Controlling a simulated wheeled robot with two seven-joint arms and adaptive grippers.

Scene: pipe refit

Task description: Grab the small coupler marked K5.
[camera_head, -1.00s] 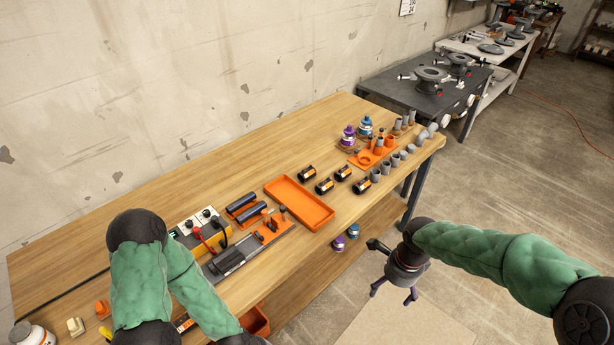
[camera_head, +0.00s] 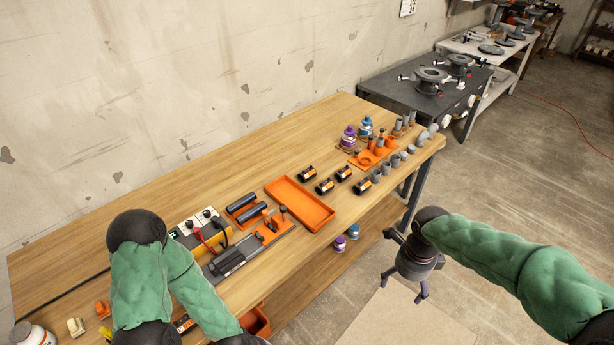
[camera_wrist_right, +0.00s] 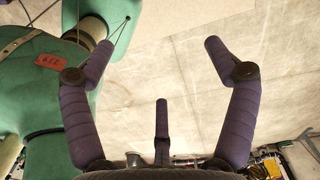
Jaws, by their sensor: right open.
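Several small grey pipe pieces (camera_head: 387,168) stand in a row at the right end of the wooden workbench, near its front edge. Several short black cylinders with orange bands (camera_head: 325,187) lie left of them. No K5 marking is readable on any piece, so I cannot tell which one is the K5 coupler. My right gripper (camera_head: 403,288) is open and empty, off the front of the bench and below its top. In the right wrist view its purple fingers (camera_wrist_right: 160,48) are spread, with only pale floor between them. My left gripper is out of view.
An orange tray (camera_head: 300,222) lies mid-bench (camera_head: 120,240). Purple (camera_head: 348,137) and blue (camera_head: 366,127) bottles stand behind an orange holder (camera_head: 367,160). A tool station (camera_head: 228,262) sits left of the tray. A dark table (camera_head: 425,105) stands beyond. Floor right of the bench is open.

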